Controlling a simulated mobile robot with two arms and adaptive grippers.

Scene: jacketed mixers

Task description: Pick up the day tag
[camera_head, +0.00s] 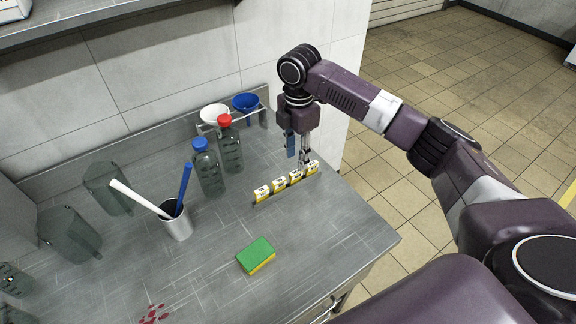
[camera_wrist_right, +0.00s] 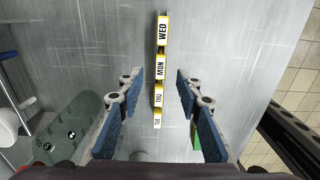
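Several white-and-yellow day tags (camera_head: 279,186) stand in a slanting row on the steel counter (camera_head: 325,235). In the right wrist view the row runs up the middle, with the WED tag (camera_wrist_right: 163,33) at the top, then the MON tag (camera_wrist_right: 160,67) and the THU tag (camera_wrist_right: 158,97). The lowest tag (camera_wrist_right: 157,121) is too small to read surely. My right gripper (camera_head: 299,155) is open and empty above the far right end of the row. In the wrist view its fingers (camera_wrist_right: 159,88) lie either side of the row, apart from it. My left gripper is out of view.
A green-and-yellow sponge (camera_head: 256,254) lies in front of the row. A red-capped bottle (camera_head: 230,150), a blue-capped bottle (camera_head: 208,175) and a metal cup (camera_head: 177,222) with utensils stand left. A rack holds a blue funnel (camera_head: 245,102). The counter's right edge is close.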

